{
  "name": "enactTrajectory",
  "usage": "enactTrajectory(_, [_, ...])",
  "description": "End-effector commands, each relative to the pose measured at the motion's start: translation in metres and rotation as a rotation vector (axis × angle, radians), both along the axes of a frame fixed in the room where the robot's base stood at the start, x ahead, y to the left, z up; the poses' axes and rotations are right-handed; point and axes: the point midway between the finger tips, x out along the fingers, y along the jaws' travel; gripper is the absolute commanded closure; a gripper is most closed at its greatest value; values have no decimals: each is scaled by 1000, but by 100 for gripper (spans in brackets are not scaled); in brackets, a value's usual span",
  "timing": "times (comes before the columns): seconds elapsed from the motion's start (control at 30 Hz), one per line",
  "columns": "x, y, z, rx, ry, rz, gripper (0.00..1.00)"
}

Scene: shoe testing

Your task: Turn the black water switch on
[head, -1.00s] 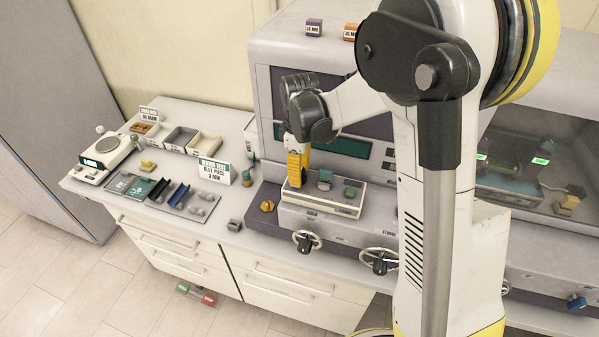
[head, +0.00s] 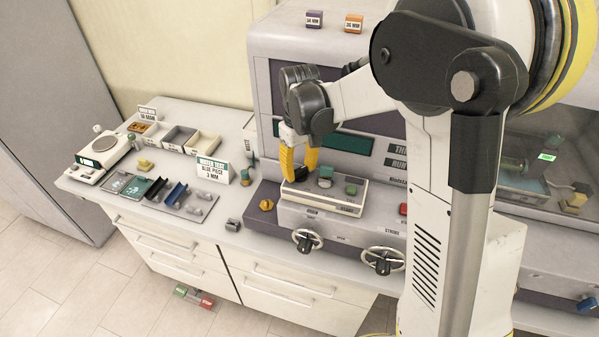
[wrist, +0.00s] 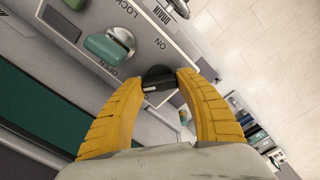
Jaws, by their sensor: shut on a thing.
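The black water switch (wrist: 158,78) is a small dark knob on the light control panel, beside the "ON" lettering in the wrist view. My gripper (wrist: 165,84) has its two yellow ribbed fingers around this knob, one on each side, and is shut on it. In the head view my gripper (head: 298,173) points down at the left end of the small raised panel (head: 345,207). The switch shows there only as a dark patch between the fingertips, and its exact angle is hard to tell.
A teal knob (wrist: 108,45) sits close beside the switch, and a green button (head: 351,189) is farther right. Two handwheels (head: 307,240) (head: 383,260) stick out of the panel's front. An orange knob (head: 266,205) lies left of the panel. Trays and a scale (head: 103,150) stand on the left counter.

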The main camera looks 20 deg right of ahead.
Motion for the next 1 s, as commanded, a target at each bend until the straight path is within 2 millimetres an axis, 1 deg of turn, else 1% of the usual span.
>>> enactTrajectory(0.03, [-1,0,-2,0,1,-41,88])
enactTrajectory(0.6, [-1,0,-2,0,2,-578,88])
enactTrajectory(0.8, [-1,0,-1,0,2,-739,88])
enactTrajectory(1.0, [-1,0,-1,0,2,-858,88])
